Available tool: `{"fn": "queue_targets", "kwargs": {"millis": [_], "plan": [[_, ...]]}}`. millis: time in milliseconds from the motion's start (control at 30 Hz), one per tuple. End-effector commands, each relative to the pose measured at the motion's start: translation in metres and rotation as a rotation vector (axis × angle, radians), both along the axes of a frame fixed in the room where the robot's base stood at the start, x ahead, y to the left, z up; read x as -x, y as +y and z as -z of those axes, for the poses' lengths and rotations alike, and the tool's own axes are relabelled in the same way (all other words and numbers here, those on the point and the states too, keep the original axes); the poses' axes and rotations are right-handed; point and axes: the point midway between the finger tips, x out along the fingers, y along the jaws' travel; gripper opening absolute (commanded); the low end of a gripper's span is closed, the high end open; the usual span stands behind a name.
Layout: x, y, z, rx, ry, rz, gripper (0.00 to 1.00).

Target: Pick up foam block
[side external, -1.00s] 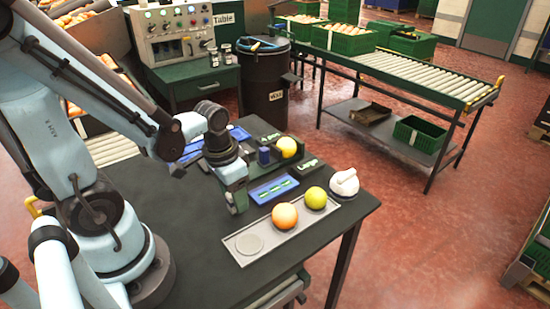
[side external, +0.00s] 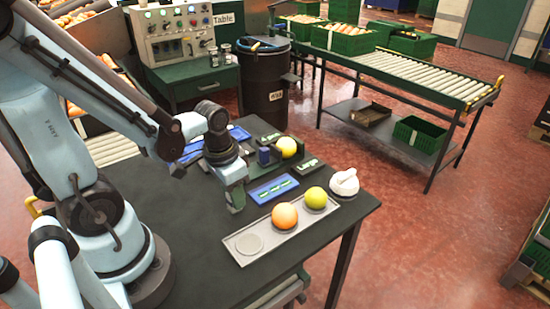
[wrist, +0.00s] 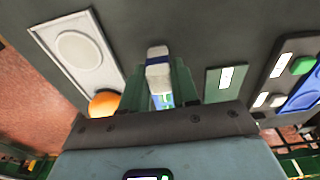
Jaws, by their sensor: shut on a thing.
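The foam block (wrist: 158,72) shows in the wrist view as a small white block with a blue-grey band. It sits between the two green fingers of my gripper (wrist: 158,85), which is shut on it. In the side view my gripper (side external: 236,203) points down low over the dark table, left of the blue panel (side external: 273,190). The block cannot be made out there. Whether it touches the table is unclear.
A grey tray (side external: 268,241) in front holds an orange (side external: 285,215) and a yellow-green fruit (side external: 316,197); its left round spot is empty. A white rounded object (side external: 344,182) stands at the right. A yellow fruit (side external: 287,146) sits behind. Bare table lies left of the tray.

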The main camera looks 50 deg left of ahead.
Motion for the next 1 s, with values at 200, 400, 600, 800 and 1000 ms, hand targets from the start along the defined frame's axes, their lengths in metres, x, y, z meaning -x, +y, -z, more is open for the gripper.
{"fn": "queue_targets", "kwargs": {"millis": [200,400,600,800,1000], "plan": [[0.0,0.0,-0.008,0.0,0.0,0.0,0.0],[0.0,0.0,-0.026,0.0,0.0,0.0,0.0],[0.006,-0.015,-0.048,0.0,0.0,0.009,0.0],[0.02,-0.047,-0.068,0.001,0.0,0.01,0.0],[0.031,-0.077,-0.088,0.0,0.0,0.01,0.0]]}}
